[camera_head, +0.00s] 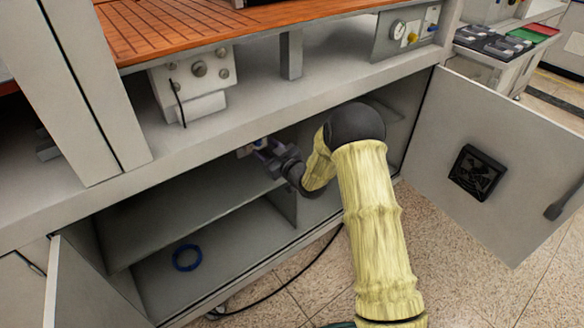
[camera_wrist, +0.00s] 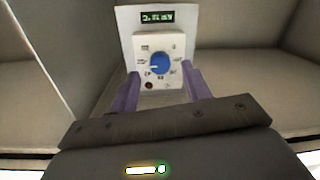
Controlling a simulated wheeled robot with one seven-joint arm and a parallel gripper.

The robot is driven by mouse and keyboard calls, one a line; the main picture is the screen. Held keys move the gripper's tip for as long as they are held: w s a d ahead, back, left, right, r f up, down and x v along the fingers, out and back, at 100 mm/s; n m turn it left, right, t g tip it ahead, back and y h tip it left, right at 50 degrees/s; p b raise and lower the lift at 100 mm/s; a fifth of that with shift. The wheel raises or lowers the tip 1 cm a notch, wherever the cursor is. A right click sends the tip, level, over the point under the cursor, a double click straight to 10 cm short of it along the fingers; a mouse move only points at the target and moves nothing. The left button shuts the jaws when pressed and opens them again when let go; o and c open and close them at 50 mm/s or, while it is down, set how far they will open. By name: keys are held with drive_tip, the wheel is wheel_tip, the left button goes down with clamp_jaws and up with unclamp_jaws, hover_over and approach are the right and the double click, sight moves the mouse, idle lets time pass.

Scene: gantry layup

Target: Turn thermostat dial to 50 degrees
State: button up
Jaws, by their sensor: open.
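The thermostat (camera_wrist: 173,50) shows in the wrist view as a white panel inside the cabinet. It has a small dark display with green characters at the top; the characters are too blurred to read. Its round blue dial (camera_wrist: 158,64) sits in the middle with marks around it and a white pointer line toward the left. My gripper (camera_wrist: 160,88) is open, with its two purple fingers just below and to either side of the dial, apart from each other. In the head view my gripper (camera_head: 262,152) reaches into the cabinet, and the thermostat is mostly hidden there.
The cabinet (camera_head: 160,222) has a shelf and a divider. A blue ring (camera_head: 187,257) lies in its lower compartment. The right door (camera_head: 495,150) stands open with a black vent, and the left door (camera_head: 85,290) is also open. A dark cable (camera_head: 290,285) runs across the floor.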

drive_tip(key=f+v, duration=0.1)
drive_tip(key=v, duration=1.3)
drive_tip(key=shift+s+d+r, duration=0.25)
drive_tip(key=shift+s+r, duration=0.1)
drive_tip(key=shift+r, duration=0.05)
drive_tip(key=s+d+r+m+g+h, duration=0.2)
drive_tip(key=s+d+m+g+h, duration=0.3)
drive_tip(key=s+d+h, duration=0.35)
drive_tip(key=s+d+r+m+g+h, duration=0.2)
drive_tip(key=s+m+g, duration=0.3)
drive_tip(key=s, duration=1)
wheel_tip(320, 180, up, 25)
drive_tip(key=g+p, duration=0.1)
drive_tip(key=p, duration=2.4)
drive_tip(key=shift+s+a, duration=0.15)
drive_tip(key=shift+s+r, duration=0.1)
drive_tip(key=shift+s, duration=0.05)
